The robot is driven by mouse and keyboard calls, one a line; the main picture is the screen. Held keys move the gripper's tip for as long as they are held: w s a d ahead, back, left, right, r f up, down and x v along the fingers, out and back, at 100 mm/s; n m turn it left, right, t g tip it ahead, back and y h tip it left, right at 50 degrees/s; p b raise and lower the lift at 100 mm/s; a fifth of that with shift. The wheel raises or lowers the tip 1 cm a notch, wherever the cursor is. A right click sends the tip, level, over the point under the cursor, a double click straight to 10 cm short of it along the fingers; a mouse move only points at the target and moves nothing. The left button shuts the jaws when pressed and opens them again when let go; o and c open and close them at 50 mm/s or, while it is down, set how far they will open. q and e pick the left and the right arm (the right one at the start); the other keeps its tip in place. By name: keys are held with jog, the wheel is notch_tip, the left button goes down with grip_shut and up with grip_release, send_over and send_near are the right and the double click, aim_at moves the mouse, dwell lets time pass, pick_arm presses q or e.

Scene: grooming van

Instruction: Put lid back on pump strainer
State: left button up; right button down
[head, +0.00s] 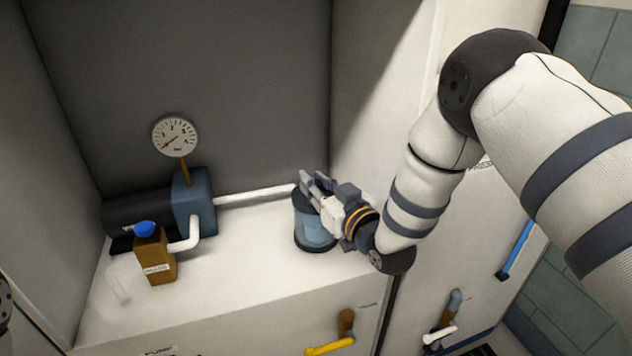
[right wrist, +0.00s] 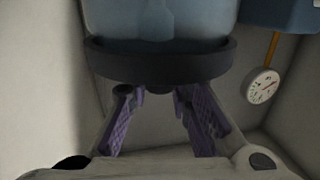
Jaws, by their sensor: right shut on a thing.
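The pump strainer (head: 312,230) is a translucent blue cylinder with a dark base ring, standing on the white bench near the right wall. My right gripper (head: 312,182) is over its top, shut on the dark round lid (right wrist: 160,66). The upside-down right wrist view shows the lid against the strainer's blue bowl (right wrist: 160,20), with the purple-padded fingers (right wrist: 160,105) at the lid's outer side. I cannot tell whether the lid is fully seated. In the head view the gripper hides most of the lid. My left gripper is not in view.
A blue pump (head: 194,200) with a pressure gauge (head: 175,135) stands to the left, joined to the strainer by a white pipe (head: 255,194). A brown bottle with a blue cap (head: 155,255) is in front. A yellow-handled valve (head: 330,346) sits on the front panel.

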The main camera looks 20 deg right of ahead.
jog(key=shift+f, duration=0.2)
jog(key=c, duration=1.4)
grip_release()
jog(key=shift+o, duration=0.2)
jog(key=shift+s, duration=0.1)
jog(key=f+v, duration=0.1)
jog(key=v, duration=1.1)
jog(key=s+d+f+m+g+h, duration=0.1)
jog(key=s+f+m+g+h, duration=0.15)
jog(key=s+f+g, duration=1.35)
jog(key=s+f, duration=0.3)
jog(key=s, duration=0.8)
jog(key=s+d+f+g+h, duration=0.1)
jog(key=s+f+g, duration=0.2)
jog(key=s, duration=1)
notch_tip(320, 180, down, 2)
jog(key=shift+s+d+f+p, duration=0.1)
jog(key=shift+s+d+p, duration=0.25)
jog(key=shift+p, duration=0.05)
